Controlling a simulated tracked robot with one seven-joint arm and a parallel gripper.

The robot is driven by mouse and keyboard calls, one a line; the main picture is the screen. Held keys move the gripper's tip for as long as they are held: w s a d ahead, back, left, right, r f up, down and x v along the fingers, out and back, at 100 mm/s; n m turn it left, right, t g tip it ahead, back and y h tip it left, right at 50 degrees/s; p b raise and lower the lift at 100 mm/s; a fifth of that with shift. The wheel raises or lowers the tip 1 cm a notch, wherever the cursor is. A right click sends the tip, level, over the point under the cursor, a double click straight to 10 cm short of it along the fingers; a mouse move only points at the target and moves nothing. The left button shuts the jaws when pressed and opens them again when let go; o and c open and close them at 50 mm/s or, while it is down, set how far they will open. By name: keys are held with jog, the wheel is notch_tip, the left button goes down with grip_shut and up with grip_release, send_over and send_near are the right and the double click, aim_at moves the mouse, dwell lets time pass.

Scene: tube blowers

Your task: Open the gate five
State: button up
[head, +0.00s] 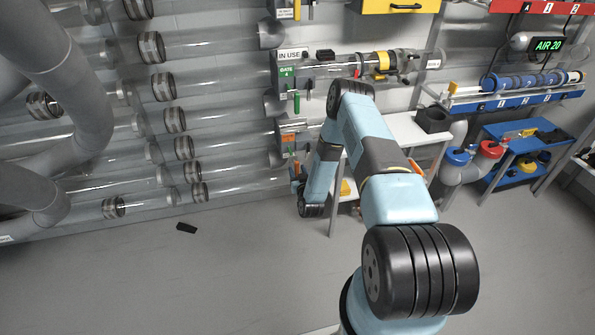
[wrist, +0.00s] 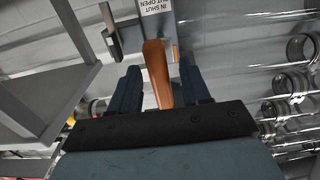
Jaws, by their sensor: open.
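An orange handle (wrist: 157,75) stands between my gripper's two dark fingers in the wrist view. My gripper (wrist: 159,68) is open, with one finger on each side of the handle; I cannot tell whether either finger touches it. A white label reading "IN SHUT / OUT OPEN" (wrist: 156,6) shows upside down beyond the handle. In the head view my arm hides most of my gripper and the low gate at the ends of the tubes. A higher gate box with a green "GATE" plate (head: 287,71) shows there. No gate number five is legible.
Clear horizontal tubes (head: 225,130) with dark rings fill the left. A white bench (head: 405,128) with a black block (head: 433,120) stands right of my arm. A blue cart (head: 520,135) is farther right.

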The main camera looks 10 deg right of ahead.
jog(key=s, duration=1.2)
jog(key=shift+s, duration=0.3)
jog(key=shift+f, duration=0.1)
